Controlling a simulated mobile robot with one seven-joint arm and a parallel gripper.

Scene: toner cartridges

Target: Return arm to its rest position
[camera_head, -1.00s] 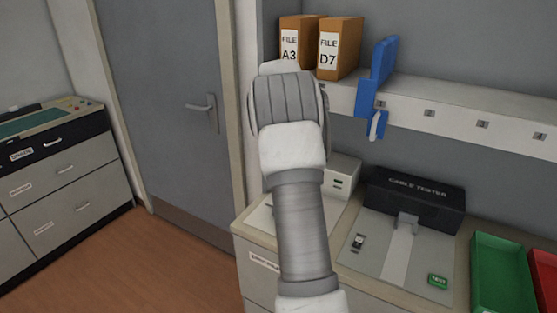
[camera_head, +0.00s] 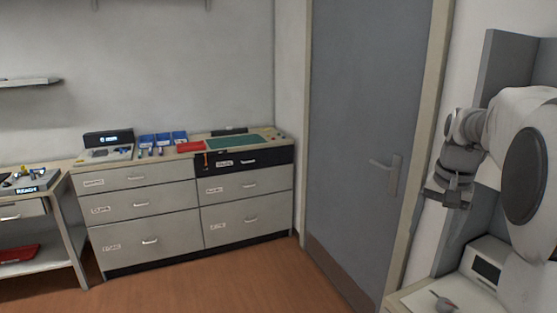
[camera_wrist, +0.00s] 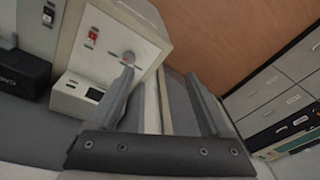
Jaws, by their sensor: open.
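My arm is folded at the right side of the head view, in front of the wall beside the grey door (camera_head: 350,130). My gripper (camera_head: 447,199) hangs at the end of it, pointing downward above a counter (camera_head: 405,297). In the wrist view my gripper (camera_wrist: 162,88) shows two dark fingers spread apart, with nothing between them. The gripper is open and empty. It touches nothing that I can see.
A drawer cabinet (camera_head: 150,205) stands against the back wall, with blue bins (camera_head: 163,139), a red tray (camera_head: 190,147) and a green mat (camera_head: 233,144) on top. A bench (camera_head: 50,206) is at the far left. The wood floor (camera_head: 235,285) in front is clear.

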